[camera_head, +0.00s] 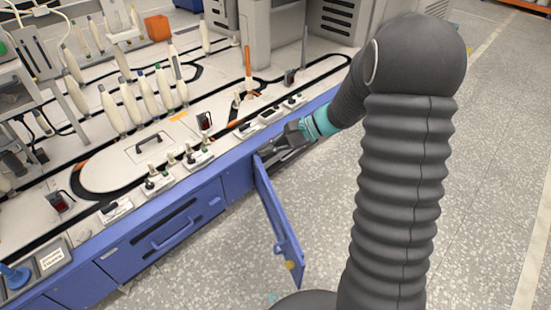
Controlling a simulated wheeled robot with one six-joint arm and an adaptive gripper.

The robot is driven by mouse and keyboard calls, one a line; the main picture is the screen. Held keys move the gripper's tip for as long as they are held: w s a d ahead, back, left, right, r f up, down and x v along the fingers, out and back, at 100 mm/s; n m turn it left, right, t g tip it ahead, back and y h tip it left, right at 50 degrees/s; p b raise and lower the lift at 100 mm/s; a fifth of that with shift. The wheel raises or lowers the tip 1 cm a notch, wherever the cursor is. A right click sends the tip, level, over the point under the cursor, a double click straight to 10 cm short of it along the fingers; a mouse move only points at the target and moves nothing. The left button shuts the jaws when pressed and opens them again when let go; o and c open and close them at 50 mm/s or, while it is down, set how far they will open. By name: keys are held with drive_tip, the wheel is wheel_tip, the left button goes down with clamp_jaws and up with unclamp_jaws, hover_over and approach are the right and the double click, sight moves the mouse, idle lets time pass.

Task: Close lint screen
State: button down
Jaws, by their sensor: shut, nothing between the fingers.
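A blue hinged panel, which looks like the lint screen (277,220), stands swung open from the front of the blue machine cabinet. It reaches out over the floor, with a small handle and a yellowish spot near its free lower end. My gripper (267,153) is shut and empty, near the panel's upper end beside the cabinet edge. I cannot tell whether it touches the panel or the cabinet. The cabinet opening behind is partly hidden by my gripper and arm.
The machine's white top (110,160) carries several upright bobbins (131,101), a black curved track and small switch units along its front edge. A closed blue drawer front with a handle (174,234) lies left of the panel. The speckled floor (325,205) right of the panel is clear.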

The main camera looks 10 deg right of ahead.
drive_tip(key=w+d+f+m+t+y, duration=0.2)
drive_tip(key=w+f+m, duration=0.2)
drive_tip(key=w+f, duration=0.25)
drive_tip(key=m+t+h+p, duration=0.2)
drive_tip(key=m+t+h, duration=0.1)
drive_tip(key=m+t, duration=0.9)
approach(272, 159)
drive_tip(key=shift+m+g, duration=0.4)
drive_tip(key=shift+m, duration=0.3)
drive_tip(key=x, duration=0.3)
drive_tip(key=b+x, duration=0.1)
drive_tip(key=x, duration=0.3)
drive_tip(key=shift+w+d+r, duration=0.1)
drive_tip(key=shift+d+r, duration=0.05)
drive_tip(key=shift+r, duration=0.05)
